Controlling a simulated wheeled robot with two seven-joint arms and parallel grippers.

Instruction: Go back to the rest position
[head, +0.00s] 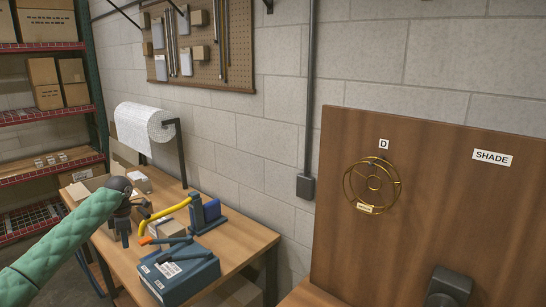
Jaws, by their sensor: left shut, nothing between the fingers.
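My left arm (65,245) in a green padded sleeve comes in from the left. My left gripper (124,238) is dark, points downward and is shut and empty. It shows over the left part of the wooden workbench, left of the blue box. My right gripper is not in view. A brass wire ring frame (347,186) hangs on the upright wooden board (430,225) at the right, under a label "D". A "SHADE" label (492,157) is to its right.
The workbench (240,238) holds a blue box (180,278) with dark tools on it, a blue upright tool (205,215), a yellow curved piece (170,213) and a paper roll (145,127). A dark grey block (448,287) stands before the board. Shelves (45,115) are at left.

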